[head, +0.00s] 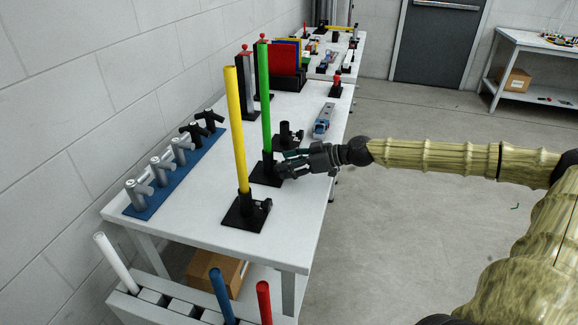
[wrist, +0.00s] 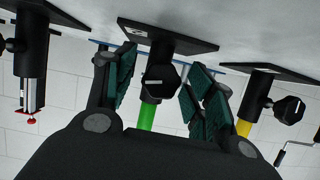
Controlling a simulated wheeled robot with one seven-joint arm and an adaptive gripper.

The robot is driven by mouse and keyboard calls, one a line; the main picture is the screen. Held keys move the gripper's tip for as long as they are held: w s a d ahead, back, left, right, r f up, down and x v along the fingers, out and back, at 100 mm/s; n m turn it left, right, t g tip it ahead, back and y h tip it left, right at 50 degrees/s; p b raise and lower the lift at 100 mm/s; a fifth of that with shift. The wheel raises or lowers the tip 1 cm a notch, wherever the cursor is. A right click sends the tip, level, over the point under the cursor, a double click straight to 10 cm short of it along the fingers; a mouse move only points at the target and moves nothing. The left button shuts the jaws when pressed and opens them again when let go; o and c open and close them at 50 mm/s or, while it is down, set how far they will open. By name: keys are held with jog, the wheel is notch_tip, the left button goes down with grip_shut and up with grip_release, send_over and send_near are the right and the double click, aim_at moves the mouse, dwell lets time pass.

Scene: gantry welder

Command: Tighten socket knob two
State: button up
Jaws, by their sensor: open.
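My gripper (head: 282,165) is open beside the black socket (head: 262,172) that holds the upright green rod (head: 264,100). In the wrist view, which is upside down, that socket's black knob (wrist: 162,80) sits between my two open fingers, with gaps on both sides. The knob faces the camera and has a pale mark on it. The green rod also shows below it in the wrist view (wrist: 147,115). The yellow rod (head: 237,130) stands in a nearer black socket (head: 244,208); its knob (wrist: 289,109) shows at the right of the wrist view.
An empty-looking black socket (head: 289,136) stands just beyond the green rod. A blue base (head: 150,207) with several grey and black fittings lies along the wall side. A rack (head: 180,306) with white, blue and red rods is in front of the table (head: 295,225). The aisle right is clear.

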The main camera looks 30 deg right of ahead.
jog(key=c, duration=1)
jog(key=shift+b, duration=0.4)
jog(key=shift+w+d+f+m+g+y+b, duration=0.1)
jog(key=shift+m+g+y+b, duration=0.2)
jog(key=shift+m+b, duration=0.3)
jog(key=shift+f+m+g+y+b, duration=0.1)
jog(key=shift+m+g+y+b, duration=0.15)
jog(key=shift+m+b, duration=0.3)
jog(key=m+g+y+b, duration=0.1)
jog(key=m+y+b, duration=0.1)
jog(key=m+b, duration=0.1)
jog(key=shift+m+y+b, duration=0.25)
jog(key=shift+m+b, duration=0.05)
jog(key=shift+m, duration=0.15)
jog(key=m+y+b, duration=0.1)
jog(key=m+b, duration=0.1)
jog(key=m, duration=0.1)
jog(key=shift+d+y+b, duration=0.1)
jog(key=shift+y+b, duration=0.2)
jog(key=shift+y, duration=0.1)
jog(key=m+y+b, duration=0.1)
jog(key=m+b, duration=0.1)
jog(key=m, duration=0.2)
jog(key=shift+m+y, duration=0.3)
jog(key=shift+y, duration=0.1)
jog(key=shift+r, duration=0.1)
